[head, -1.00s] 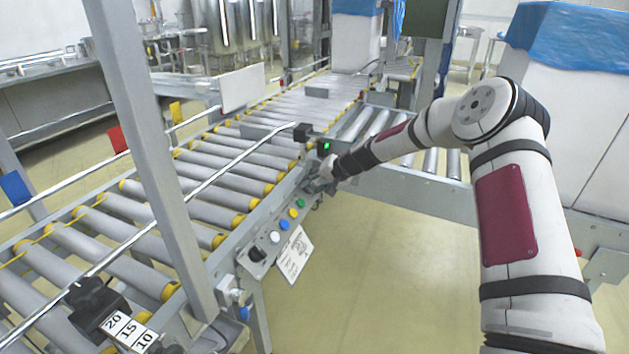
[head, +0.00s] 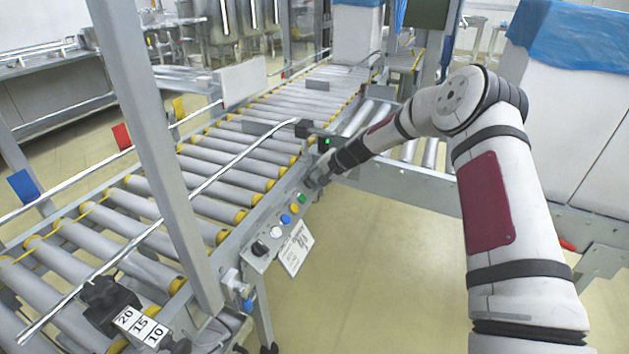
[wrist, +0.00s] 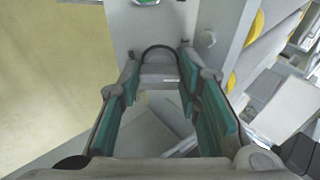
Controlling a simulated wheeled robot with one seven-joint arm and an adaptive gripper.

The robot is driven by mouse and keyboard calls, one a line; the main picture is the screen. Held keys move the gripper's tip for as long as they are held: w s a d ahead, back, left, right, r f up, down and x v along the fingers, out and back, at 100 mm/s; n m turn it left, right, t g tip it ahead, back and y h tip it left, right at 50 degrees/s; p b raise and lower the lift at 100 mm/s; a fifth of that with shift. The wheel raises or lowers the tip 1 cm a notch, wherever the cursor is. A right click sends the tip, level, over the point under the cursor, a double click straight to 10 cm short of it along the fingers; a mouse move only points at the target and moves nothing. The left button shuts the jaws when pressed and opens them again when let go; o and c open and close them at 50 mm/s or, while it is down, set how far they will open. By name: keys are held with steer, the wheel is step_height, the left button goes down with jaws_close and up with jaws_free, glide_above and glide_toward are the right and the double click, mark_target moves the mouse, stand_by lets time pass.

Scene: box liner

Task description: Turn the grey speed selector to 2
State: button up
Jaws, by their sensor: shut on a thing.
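My gripper (head: 314,181) is at the control panel on the conveyor's near side rail, just beyond the green button (head: 302,198) in the head view. In the wrist view my gripper (wrist: 160,78) has its teal-padded fingers on both sides of a grey block-like part, the grey speed selector (wrist: 160,74), and is shut on it. A dark curved line arches around the selector's far side. I cannot read any number or pointer, so its setting cannot be told. In the head view my gripper hides the selector.
Yellow, blue and white buttons and a black knob (head: 258,248) line the panel, with a paper tag (head: 296,248) hanging below. A grey post (head: 150,160) and roller conveyor (head: 230,180) stand left. Open floor (head: 350,270) lies in front.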

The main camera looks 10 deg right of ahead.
steer(key=o, duration=0.9)
steer(key=shift+w+d+r, duration=0.2)
steer(key=shift+w, duration=0.05)
steer(key=shift+c, duration=0.2)
steer(key=shift+f, duration=0.1)
steer(key=shift+s+a, duration=0.1)
steer(key=v, duration=1.2)
